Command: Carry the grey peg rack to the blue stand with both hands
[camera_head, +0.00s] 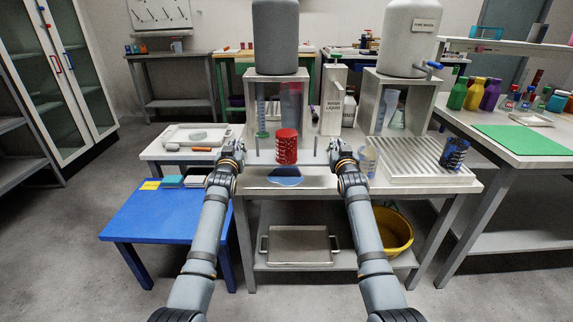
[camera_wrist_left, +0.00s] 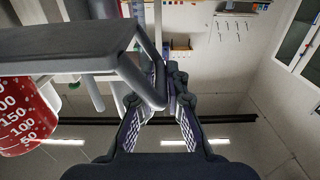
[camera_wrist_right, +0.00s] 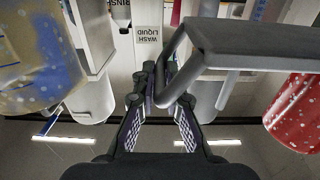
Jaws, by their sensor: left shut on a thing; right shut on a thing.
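The grey peg rack (camera_head: 262,158) is level between my two grippers, at the front of the white wash table. It has upright pegs and a loop handle at each end. A red graduated beaker (camera_head: 287,146) sits upside down on it, covering whatever is under it. My left gripper (camera_head: 237,154) is shut on the left handle (camera_wrist_left: 150,75). My right gripper (camera_head: 337,153) is shut on the right handle (camera_wrist_right: 174,65). The blue stand (camera_head: 140,222), a low table, is at the left of the white table, lower than the rack. Its top is mostly bare.
A teal block (camera_head: 172,181), a yellow piece and a pale block lie along the stand's back edge. A white tray (camera_head: 193,136) and a ribbed drainer (camera_head: 425,165) flank the rack. A blue patterned beaker (camera_head: 455,153) stands on the drainer.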

